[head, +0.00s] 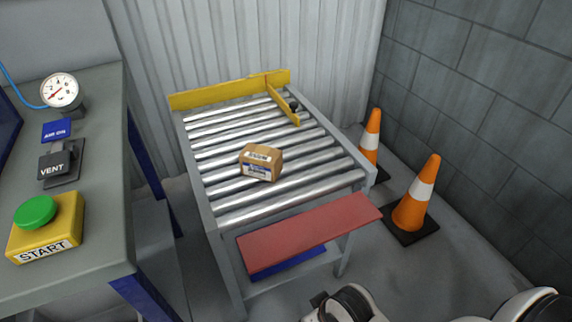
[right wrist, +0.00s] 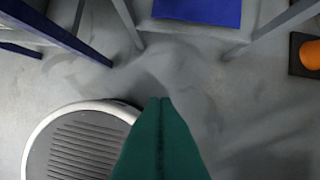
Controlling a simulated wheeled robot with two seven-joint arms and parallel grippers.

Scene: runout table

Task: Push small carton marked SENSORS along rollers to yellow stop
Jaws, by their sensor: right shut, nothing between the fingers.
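My right gripper (right wrist: 161,102) shows as green fingers, shut and empty, above the grey floor and away from the carton. My left gripper is in neither view.
A yellow bar (head: 281,104) juts from the stop over the far right rollers. A red board (head: 308,232) lies at the table's front. Two orange cones (head: 416,196) stand on the right. A bench with a START button (head: 36,212) is on the left.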

